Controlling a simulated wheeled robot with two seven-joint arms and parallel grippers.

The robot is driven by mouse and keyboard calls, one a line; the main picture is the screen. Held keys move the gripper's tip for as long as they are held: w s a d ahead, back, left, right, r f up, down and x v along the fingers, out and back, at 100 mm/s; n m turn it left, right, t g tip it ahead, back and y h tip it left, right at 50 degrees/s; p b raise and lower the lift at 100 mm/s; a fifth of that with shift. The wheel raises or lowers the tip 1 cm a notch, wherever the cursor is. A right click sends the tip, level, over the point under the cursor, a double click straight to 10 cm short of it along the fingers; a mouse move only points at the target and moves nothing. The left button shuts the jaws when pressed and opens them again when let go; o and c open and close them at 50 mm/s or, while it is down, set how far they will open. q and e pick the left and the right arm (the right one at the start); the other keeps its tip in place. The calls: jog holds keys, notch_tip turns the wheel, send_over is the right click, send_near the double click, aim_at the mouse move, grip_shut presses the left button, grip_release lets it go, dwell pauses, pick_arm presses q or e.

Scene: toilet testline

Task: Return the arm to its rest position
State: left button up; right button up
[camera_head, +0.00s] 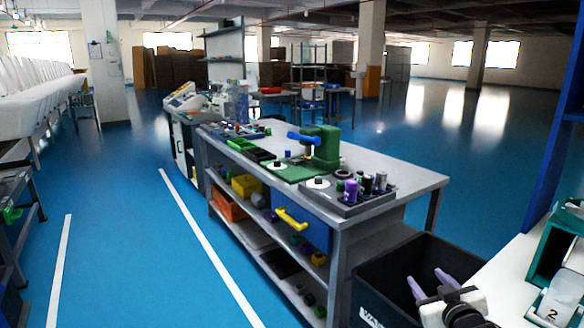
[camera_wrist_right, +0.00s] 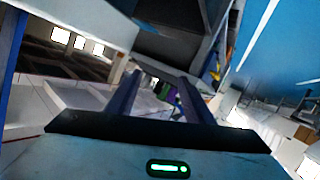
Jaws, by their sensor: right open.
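My right gripper (camera_head: 430,279) is at the lower right in the head view, in front of the open top of a black bin. Its two purple-grey fingers are spread apart with nothing between them. In the right wrist view my right gripper (camera_wrist_right: 158,88) shows two dark fingers apart and empty, with the room tilted behind them. My left gripper is not in view.
A white table (camera_head: 510,268) is at right. Blue floor (camera_head: 130,235) is clear at left.

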jog(key=s+a+f+g+y, duration=0.1)
jog(key=s+a+f+g, duration=0.1)
jog(key=s+a+f, duration=0.5)
jog(key=s+a+f+g+y, duration=0.1)
jog(key=s+a+f, duration=0.2)
jog(key=s+f, duration=0.65)
jog(key=s+a+f+g, duration=0.1)
jog(key=s+a+f, duration=0.1)
jog(key=s, duration=0.9)
jog(key=s+a+f+g+y, duration=0.1)
jog(key=s+a, duration=0.4)
jog(key=s, duration=0.5)
notch_tip(320, 180, down, 2)
jog(key=shift+s+f+g, duration=0.1)
jog(key=shift+s+g, duration=0.3)
jog(key=shift+g, duration=0.2)
